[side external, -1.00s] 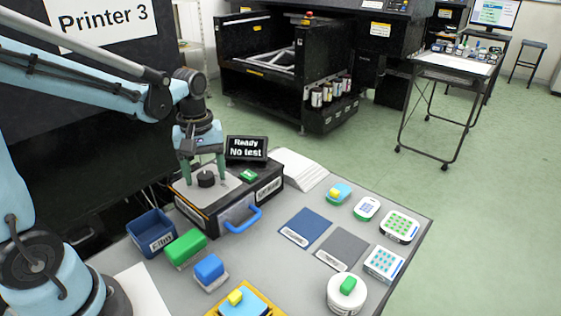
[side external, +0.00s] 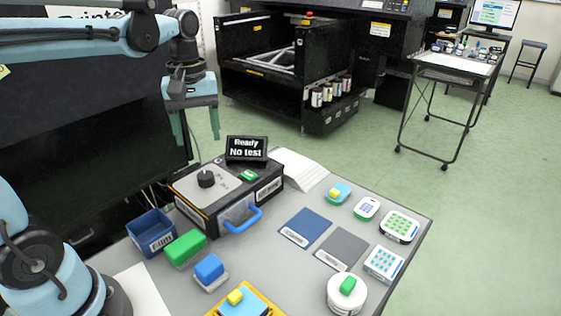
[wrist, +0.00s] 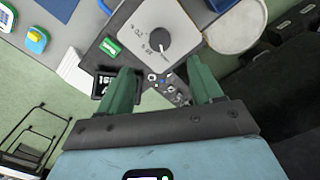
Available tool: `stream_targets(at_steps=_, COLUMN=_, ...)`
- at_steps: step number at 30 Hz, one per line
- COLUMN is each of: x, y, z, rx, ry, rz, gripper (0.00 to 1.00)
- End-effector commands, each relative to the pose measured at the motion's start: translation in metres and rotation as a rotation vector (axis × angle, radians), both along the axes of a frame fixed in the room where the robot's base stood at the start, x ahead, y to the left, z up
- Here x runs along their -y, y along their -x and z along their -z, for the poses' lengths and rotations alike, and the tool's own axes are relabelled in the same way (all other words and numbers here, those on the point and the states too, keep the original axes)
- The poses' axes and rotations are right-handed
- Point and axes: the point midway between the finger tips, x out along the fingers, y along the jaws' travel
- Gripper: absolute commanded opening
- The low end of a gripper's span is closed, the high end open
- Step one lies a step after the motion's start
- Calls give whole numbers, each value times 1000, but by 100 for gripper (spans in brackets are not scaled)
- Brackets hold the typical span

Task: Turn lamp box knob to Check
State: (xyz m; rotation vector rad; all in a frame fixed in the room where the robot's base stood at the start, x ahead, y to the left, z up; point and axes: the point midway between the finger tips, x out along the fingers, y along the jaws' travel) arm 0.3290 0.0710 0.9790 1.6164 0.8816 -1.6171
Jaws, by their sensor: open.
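The lamp box (side external: 224,204) stands at the back left of the table. Its round black knob (side external: 206,179) sits on a light top plate; the knob also shows in the wrist view (wrist: 159,40), with small lettering beside it that is too small to read. A small screen (side external: 246,149) behind the box reads "Ready No test". My gripper (side external: 193,138) is open and empty, raised above and behind the lamp box, clear of the knob. In the wrist view its two green fingers (wrist: 161,80) are spread apart, with nothing between them but the background.
A blue bin (side external: 151,231), a green block (side external: 185,247) and a blue block (side external: 209,268) stand in front of the lamp box. A blue handle (side external: 240,221) sticks out from its front. Several small items and two flat pads lie to the right. A large dark panel stands behind.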

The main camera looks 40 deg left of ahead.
Motion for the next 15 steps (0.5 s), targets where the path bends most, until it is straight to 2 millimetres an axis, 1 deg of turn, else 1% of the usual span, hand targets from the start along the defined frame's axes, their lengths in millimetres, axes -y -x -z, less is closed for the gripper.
stream_targets(at_steps=3, x=0, y=0, z=-11, rx=0, ry=0, rz=0, gripper=65)
stream_targets(at_steps=6, x=0, y=0, z=-17, rx=0, ry=0, rz=0, gripper=65)
stream_targets(at_steps=15, x=0, y=0, z=-20, rx=0, ry=0, rz=0, gripper=65)
